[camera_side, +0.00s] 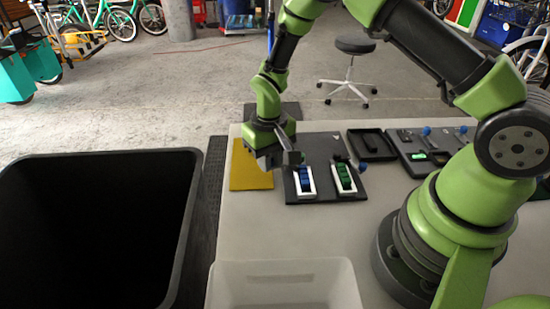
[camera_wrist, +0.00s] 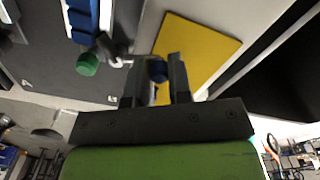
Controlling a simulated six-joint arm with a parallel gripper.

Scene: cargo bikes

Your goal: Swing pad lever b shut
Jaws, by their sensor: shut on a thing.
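A dark board (camera_side: 325,191) holds a white frame with blue pads (camera_side: 305,180) and a white frame with green pads (camera_side: 344,177). My gripper (camera_side: 290,158) is low over the board's left back part, beside the blue pads. In the wrist view, my gripper's fingers (camera_wrist: 160,82) are closed around a blue knob (camera_wrist: 158,70), joined to a metal lever (camera_wrist: 118,62). A green knob (camera_wrist: 87,64) lies beside the end of the blue pads (camera_wrist: 82,22). Another blue knob (camera_side: 362,167) shows right of the green pads. I cannot read which lever is b.
A yellow sheet (camera_side: 250,178) lies left of the board. An empty dark tray (camera_side: 371,146) and a board with more small parts (camera_side: 413,156) are to the right. A large black bin (camera_side: 182,215) and a translucent tub (camera_side: 285,268) are at the front.

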